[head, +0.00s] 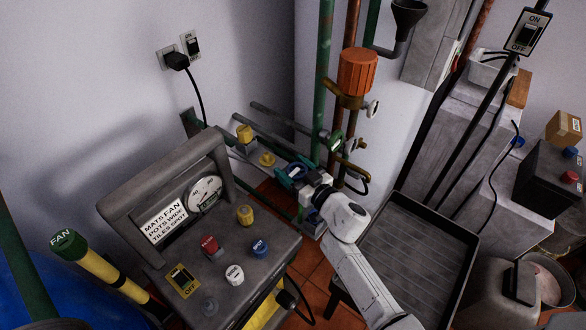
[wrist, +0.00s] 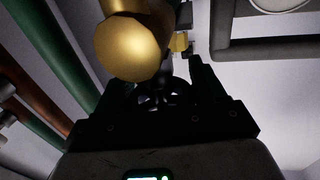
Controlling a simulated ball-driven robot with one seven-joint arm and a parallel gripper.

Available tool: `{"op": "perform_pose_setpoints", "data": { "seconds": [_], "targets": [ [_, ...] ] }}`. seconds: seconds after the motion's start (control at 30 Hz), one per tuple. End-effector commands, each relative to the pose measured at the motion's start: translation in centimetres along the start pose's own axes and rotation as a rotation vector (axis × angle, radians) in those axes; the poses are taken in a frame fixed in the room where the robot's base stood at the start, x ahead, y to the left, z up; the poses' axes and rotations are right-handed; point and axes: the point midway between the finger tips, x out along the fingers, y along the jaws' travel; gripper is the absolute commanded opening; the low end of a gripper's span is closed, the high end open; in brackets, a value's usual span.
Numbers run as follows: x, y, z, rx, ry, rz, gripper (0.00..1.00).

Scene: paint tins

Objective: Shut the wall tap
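In the wrist view a dark spoked wheel (wrist: 159,98) lies between the two black fingers of my gripper (wrist: 155,85). The fingers stand apart, and I see no clear contact with the wheel. A rounded brass part (wrist: 128,48) fills the upper middle of that view and hides part of the left finger.
A grey control console (head: 215,262) with coloured knobs stands left of my arm. A grey ribbed tray (head: 415,255) lies to its right. Green and copper pipes (head: 324,70) rise behind, with an orange cylinder (head: 357,70) and brass fittings (head: 345,148) close above my gripper.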

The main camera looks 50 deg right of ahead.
Motion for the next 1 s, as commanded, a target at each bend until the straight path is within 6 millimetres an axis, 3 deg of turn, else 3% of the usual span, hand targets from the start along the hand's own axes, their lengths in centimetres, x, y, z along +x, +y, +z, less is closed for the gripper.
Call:
{"op": "perform_pose_setpoints", "data": {
  "seconds": [0.27,1.0],
  "targets": [
    [-0.02,0.01,0.00,0.000,0.000,0.000,0.39],
    [-0.04,0.09,0.40,0.000,0.001,0.115,0.39]
  ]
}}
